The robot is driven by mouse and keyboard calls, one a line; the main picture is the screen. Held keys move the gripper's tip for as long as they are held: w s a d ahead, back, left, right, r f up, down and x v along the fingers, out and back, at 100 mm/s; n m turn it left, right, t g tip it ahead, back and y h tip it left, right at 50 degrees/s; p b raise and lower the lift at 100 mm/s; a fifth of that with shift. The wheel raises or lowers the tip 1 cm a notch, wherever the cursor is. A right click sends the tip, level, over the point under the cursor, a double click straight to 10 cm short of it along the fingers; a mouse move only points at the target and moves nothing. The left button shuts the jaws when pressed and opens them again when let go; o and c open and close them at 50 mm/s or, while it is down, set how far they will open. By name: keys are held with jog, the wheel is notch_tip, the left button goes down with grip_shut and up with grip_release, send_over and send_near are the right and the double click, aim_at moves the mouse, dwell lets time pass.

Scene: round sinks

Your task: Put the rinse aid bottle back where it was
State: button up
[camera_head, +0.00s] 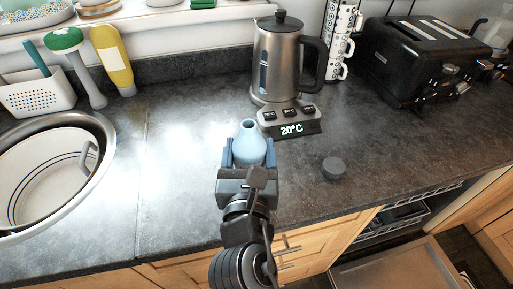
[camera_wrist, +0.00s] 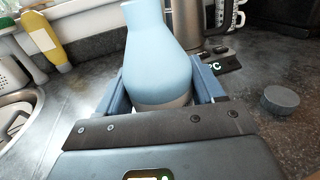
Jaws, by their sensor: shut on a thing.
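The rinse aid bottle appears to be the light blue bottle (camera_head: 248,135), with a narrow neck and rounded body. It also fills the upper middle of the wrist view (camera_wrist: 157,60). My gripper (camera_head: 249,152) is shut on it, with one blue finger on each side of the body. The bottle is roughly upright over the dark counter, in front of the kettle. Its lower part is hidden by my gripper in the head view. I cannot tell whether its base touches the counter.
A steel kettle (camera_head: 279,58) stands behind the bottle, its base showing 20°C. A small dark grey disc (camera_head: 333,168) lies to the right. A round sink (camera_head: 98,124) is at left, with a yellow bottle (camera_head: 113,62) behind it. A black toaster (camera_head: 425,62) is at back right.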

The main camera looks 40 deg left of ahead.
jog(key=shift+f+b, duration=0.45)
jog(key=shift+f, duration=1.25)
jog(key=shift+f, duration=0.15)
jog(key=o, duration=1.2)
jog(key=shift+o, duration=0.2)
jog(key=b+v, duration=0.1)
jog(key=v, duration=1.1)
